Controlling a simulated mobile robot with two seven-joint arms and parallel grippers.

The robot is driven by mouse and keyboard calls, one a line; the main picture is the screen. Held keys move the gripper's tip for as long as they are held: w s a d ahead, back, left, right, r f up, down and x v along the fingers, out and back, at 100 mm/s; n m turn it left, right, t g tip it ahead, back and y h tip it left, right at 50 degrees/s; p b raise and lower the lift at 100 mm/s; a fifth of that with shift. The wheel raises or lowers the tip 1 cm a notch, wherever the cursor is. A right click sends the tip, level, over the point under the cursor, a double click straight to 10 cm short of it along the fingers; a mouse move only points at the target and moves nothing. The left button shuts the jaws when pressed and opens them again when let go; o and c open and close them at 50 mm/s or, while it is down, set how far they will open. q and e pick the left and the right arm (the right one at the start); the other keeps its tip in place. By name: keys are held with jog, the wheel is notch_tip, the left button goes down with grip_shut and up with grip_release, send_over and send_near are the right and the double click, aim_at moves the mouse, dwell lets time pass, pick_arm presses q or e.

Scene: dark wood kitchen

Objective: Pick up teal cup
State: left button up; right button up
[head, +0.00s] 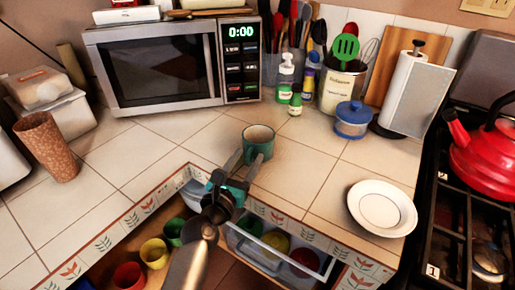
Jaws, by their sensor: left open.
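The teal cup (259,140) stands upright on the white tiled counter, in front of the microwave's right end. Its handle side faces toward me. My left gripper (243,165) is open at the cup's near side, with its fingers pointing at the cup. One finger is at the cup's left and the other overlaps its lower front in the picture. I cannot tell whether either finger touches it. My right gripper is not in view.
A microwave (165,65) stands behind. A blue lidded pot (353,118) and a white plate (382,208) are to the right. A brown tumbler (46,146) is at left. An open drawer (275,250) with bowls lies below the counter edge. A red kettle (487,160) sits on the stove.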

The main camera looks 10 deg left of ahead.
pick_arm(q)
jog(key=shift+w, duration=0.6)
jog(key=shift+c, duration=0.2)
grip_shut()
dwell(0.8)
